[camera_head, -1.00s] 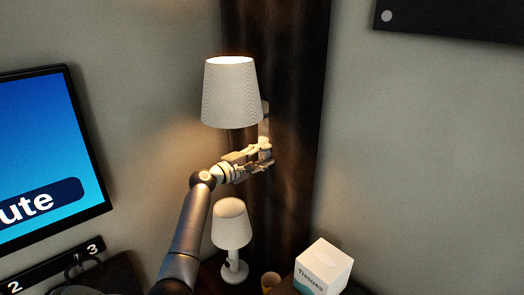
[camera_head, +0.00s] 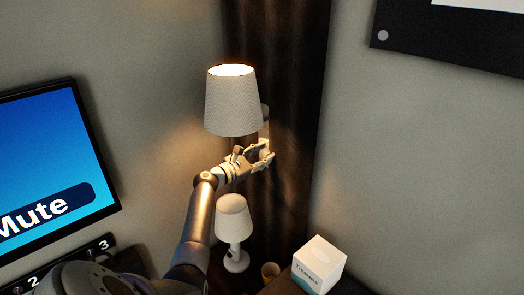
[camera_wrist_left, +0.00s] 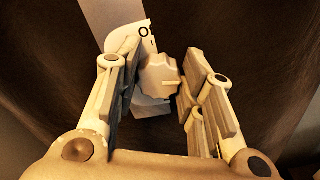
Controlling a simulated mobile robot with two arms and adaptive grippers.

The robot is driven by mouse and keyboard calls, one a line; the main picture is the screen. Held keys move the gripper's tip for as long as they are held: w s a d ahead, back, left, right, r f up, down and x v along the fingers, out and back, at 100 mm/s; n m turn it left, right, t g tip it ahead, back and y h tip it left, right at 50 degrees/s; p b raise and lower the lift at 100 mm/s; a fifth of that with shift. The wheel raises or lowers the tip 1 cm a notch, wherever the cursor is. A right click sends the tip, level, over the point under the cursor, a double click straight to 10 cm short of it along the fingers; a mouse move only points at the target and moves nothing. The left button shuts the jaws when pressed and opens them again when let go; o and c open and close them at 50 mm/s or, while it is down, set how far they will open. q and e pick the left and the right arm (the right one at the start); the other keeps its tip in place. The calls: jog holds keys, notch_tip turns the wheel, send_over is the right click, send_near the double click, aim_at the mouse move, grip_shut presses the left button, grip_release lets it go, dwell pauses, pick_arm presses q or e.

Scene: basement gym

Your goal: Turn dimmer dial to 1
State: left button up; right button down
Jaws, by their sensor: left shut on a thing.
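In the head view my left gripper (camera_head: 263,155) is just below and right of the shade, shut on the dial. My right gripper is not in view.
A screen (camera_head: 50,160) is at the left. A dark wooden panel (camera_head: 285,100) is behind the lamp.

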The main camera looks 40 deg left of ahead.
pick_arm(q)
jog(key=shift+n+p, duration=0.5)
jog(key=shift+n, duration=0.4)
jog(key=shift+f, duration=0.1)
jog(key=o, duration=1)
jog(key=shift+o, duration=0.2)
jog(key=s+a, duration=0.1)
jog(key=s, duration=1.1)
